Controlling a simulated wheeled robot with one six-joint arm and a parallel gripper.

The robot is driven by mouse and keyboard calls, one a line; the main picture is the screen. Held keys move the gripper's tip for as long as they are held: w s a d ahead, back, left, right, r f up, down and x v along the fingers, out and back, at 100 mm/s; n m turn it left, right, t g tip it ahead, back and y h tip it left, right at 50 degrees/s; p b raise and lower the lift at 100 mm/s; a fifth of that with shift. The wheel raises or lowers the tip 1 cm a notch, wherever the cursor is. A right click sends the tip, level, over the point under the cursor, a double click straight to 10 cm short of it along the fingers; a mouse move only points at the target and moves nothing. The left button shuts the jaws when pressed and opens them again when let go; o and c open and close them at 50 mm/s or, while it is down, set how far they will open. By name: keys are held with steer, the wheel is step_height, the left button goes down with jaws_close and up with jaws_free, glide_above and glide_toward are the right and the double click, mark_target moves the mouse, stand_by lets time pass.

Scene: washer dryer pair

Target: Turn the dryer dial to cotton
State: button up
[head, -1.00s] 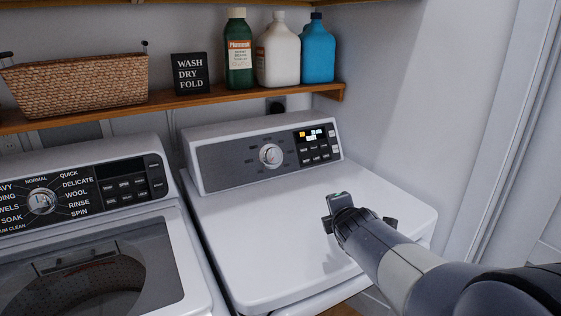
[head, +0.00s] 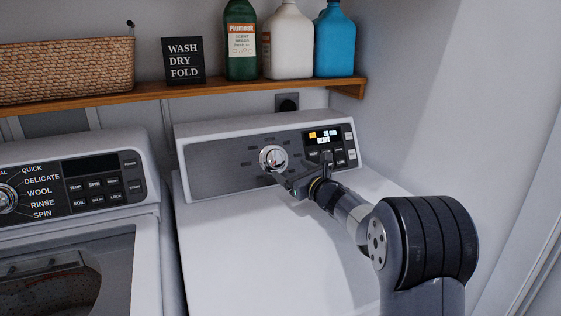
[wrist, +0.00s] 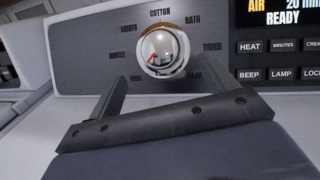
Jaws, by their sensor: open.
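The dryer dial (head: 273,158) is a round silver knob on the dryer's grey control panel. In the wrist view the dial (wrist: 164,48) is ringed by printed labels, with the COTTON label (wrist: 160,12) just above it, BATH to the upper right and TIMED to the right. My gripper (head: 280,178) is just in front of and below the dial. In the wrist view its two fingers are spread apart with nothing between them, one at the lower left of the dial and one at the lower right. I cannot tell whether they touch it.
The dryer's display and buttons (wrist: 281,45) are right of the dial. The dryer top (head: 230,235) is clear. The washer (head: 140,245) stands at left. A wooden shelf (head: 150,92) above holds a basket, a sign and bottles. A wall is at right.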

mark_target(278, 160)
steer(key=p+x, duration=0.1)
steer(key=x, duration=0.6)
steer(key=shift+w+a+p, duration=0.15)
steer(key=shift+w+p, duration=0.2)
steer(key=shift+p, duration=0.05)
steer(key=c, duration=1)
steer(key=shift+o, duration=0.2)
